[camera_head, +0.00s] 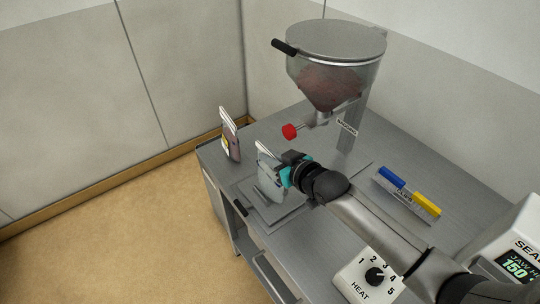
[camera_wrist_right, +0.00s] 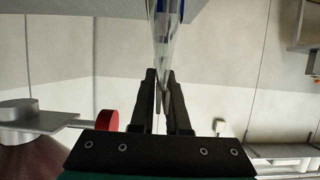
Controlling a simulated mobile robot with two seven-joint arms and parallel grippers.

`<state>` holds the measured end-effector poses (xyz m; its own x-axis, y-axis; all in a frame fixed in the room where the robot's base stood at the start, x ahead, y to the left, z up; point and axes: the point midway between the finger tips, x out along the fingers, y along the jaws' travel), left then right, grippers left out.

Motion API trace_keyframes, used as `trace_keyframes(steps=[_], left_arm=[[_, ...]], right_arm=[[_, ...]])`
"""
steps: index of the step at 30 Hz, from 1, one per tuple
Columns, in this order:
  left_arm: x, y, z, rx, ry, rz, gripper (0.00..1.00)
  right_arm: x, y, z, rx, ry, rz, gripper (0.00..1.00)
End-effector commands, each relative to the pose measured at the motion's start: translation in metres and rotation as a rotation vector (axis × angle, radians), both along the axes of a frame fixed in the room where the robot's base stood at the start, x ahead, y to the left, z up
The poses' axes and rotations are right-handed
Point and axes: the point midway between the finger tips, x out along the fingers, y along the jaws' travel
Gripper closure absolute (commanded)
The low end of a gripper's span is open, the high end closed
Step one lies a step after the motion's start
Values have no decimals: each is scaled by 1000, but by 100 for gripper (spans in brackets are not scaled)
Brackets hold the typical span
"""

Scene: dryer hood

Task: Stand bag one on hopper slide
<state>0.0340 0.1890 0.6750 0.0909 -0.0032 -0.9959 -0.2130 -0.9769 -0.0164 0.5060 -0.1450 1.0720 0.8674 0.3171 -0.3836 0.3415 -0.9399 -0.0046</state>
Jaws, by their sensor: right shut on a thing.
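My right gripper (camera_head: 284,162) is shut on a pale, flat, clear-walled bag (camera_head: 267,172). The bag is upright over the grey slide plate (camera_head: 285,214), which lies on the bench below the hopper (camera_head: 335,65). I cannot tell whether the bag's bottom touches the plate. In the right wrist view the narrow fingers (camera_wrist_right: 162,92) pinch the edge of the bag (camera_wrist_right: 165,35), seen edge-on with blue marks. A second bag (camera_head: 230,134) stands at the bench's far left corner. No label tells me which bag is bag one. My left gripper is out of view.
A red knob (camera_head: 290,131) sticks out from the hopper outlet near my right gripper. Blue and yellow clips (camera_head: 410,190) sit on a holder to the right. A heat dial box (camera_head: 370,277) and sealer (camera_head: 512,255) stand at the front right.

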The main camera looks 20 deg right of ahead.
Motion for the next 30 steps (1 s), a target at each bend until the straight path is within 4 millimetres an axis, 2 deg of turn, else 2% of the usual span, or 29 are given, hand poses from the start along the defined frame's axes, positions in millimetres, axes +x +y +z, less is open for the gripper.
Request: trace_keyframes(steps=[1,2,10,22,30], left_arm=[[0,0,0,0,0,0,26],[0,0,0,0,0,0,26],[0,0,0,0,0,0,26],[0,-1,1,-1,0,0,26],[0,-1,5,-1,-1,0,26]], right_arm=[[0,0,0,0,-1,0,100],[0,0,0,0,-1,0,83],[0,0,0,0,0,0,53],[-6,-2,2,-1,2,0,51],[-41,-15,17,-2,3,1,51]])
